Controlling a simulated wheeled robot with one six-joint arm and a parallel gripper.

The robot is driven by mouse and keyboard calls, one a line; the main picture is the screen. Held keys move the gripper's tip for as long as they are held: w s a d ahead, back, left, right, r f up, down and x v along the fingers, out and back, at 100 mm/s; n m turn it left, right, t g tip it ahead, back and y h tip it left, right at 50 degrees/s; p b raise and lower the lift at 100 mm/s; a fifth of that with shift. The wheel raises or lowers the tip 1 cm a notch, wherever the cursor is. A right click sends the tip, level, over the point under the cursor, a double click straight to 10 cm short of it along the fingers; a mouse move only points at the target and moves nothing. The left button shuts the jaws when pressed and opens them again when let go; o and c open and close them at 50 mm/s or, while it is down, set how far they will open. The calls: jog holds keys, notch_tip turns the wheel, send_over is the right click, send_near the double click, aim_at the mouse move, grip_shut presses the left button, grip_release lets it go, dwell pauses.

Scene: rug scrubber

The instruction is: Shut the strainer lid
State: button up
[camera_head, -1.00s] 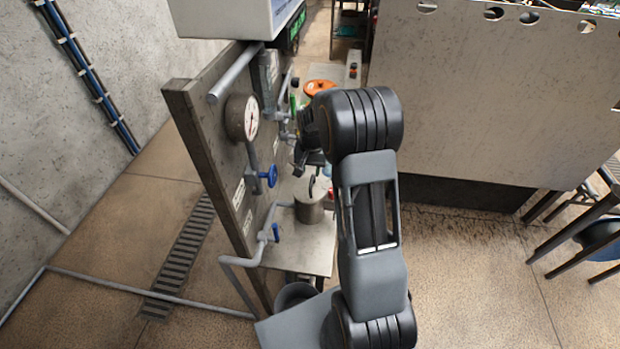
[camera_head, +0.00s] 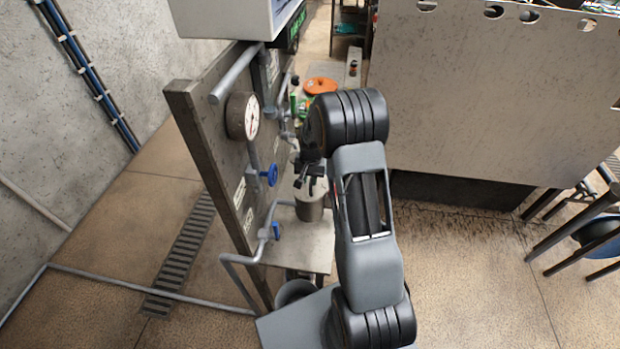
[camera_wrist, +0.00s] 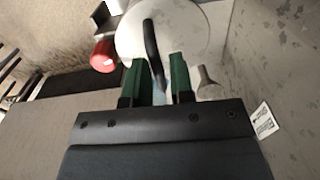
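The strainer (camera_head: 310,204) is a grey metal cylinder on a small shelf beside the upright panel. Its lid appears in the wrist view as a pale round disc (camera_wrist: 188,32) with a dark curved handle (camera_wrist: 152,45). I cannot tell how far the lid is open. My gripper (camera_head: 310,184) is just above the strainer in the head view and hides part of its top. In the wrist view, my gripper (camera_wrist: 156,62) has its two green fingers apart. The handle's lower end shows between them; contact is not clear.
The panel (camera_head: 215,160) with a gauge (camera_head: 243,115), blue valve handles (camera_head: 269,174) and pipes stands close left of my gripper. A red cylinder (camera_wrist: 103,56) and a grey flared metal part (camera_wrist: 209,84) flank the lid. A large pale board (camera_head: 490,100) stands at right.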

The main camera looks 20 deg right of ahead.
grip_shut()
jog(key=b, duration=0.1)
jog(key=s+f+b, duration=0.1)
jog(key=b, duration=0.1)
jog(key=shift+d+f, duration=0.3)
jog(key=shift+d, duration=0.1)
jog(key=shift+r, duration=0.1)
jog(key=shift+o, duration=0.3)
grip_release()
jog(key=shift+d, duration=0.15)
jog(key=o, duration=0.3)
jog(key=shift+d, duration=0.1)
jog(key=shift+w, duration=0.1)
